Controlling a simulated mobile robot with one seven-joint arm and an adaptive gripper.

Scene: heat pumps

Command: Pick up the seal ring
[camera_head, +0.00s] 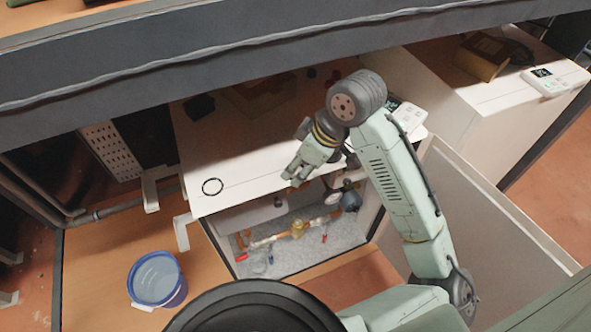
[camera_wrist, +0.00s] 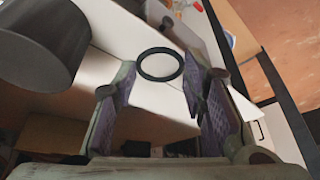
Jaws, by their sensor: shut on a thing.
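The seal ring (camera_head: 212,186) is a thin black ring. In the wrist view the ring (camera_wrist: 160,64) shows in the gap between my two fingers (camera_wrist: 165,85), around fingertip height in the picture. The fingers stand apart there.
The unit's open front shows pipes and valves (camera_head: 297,229). A blue bucket (camera_head: 157,279) stands on the floor at left. A second white unit (camera_head: 490,85) stands at right, carrying a box (camera_head: 481,57). A dark beam (camera_head: 250,75) crosses above. The white top around the ring is clear.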

